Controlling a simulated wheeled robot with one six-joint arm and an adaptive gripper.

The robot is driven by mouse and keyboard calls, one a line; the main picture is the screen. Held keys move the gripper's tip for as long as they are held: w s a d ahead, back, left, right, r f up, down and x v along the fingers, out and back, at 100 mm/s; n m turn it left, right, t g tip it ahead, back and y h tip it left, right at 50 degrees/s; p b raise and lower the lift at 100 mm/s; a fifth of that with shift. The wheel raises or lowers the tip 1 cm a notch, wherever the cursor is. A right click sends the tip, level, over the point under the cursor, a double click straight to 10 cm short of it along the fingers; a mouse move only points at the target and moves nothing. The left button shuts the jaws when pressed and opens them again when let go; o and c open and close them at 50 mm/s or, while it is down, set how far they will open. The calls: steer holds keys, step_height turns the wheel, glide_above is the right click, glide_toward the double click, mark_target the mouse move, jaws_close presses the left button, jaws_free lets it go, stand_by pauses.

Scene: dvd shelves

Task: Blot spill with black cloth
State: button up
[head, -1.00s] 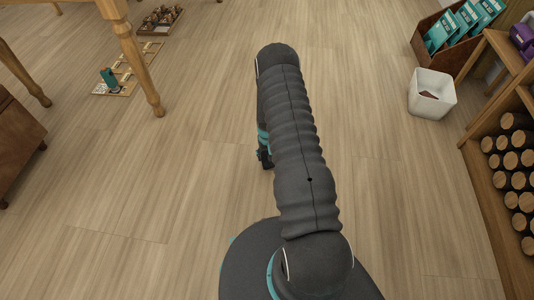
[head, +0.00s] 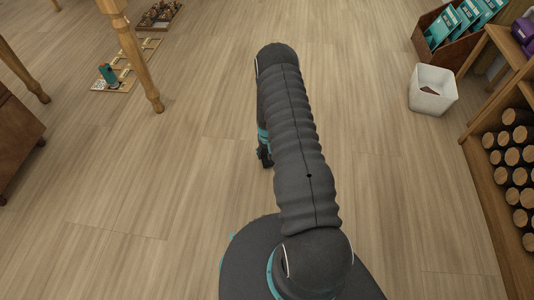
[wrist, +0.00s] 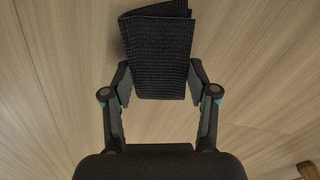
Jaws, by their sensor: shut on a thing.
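The black cloth (wrist: 158,55) is a folded, ribbed dark textile at the top middle of the wrist view. My gripper (wrist: 160,88) is shut on it, with one finger at each side of the cloth. Wooden floor shows around and behind the cloth. In the head view my gripper (head: 265,157) is mostly hidden behind my arm, and the cloth cannot be made out there. No spill can be made out in either view.
A white bin (head: 432,91) stands at right, near a wooden shelf of logs (head: 514,160) and a brown box of teal cases (head: 455,25). A wooden table leg (head: 143,70) and floor trays (head: 125,70) are at upper left. Open floor lies between.

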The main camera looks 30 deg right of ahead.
steer(key=shift+f+b, duration=0.3)
steer(key=shift+f, duration=0.15)
stand_by(1.2)
steer(key=shift+r, duration=0.1)
steer(key=shift+r+p, duration=1.45)
steer(key=shift+r, duration=1.5)
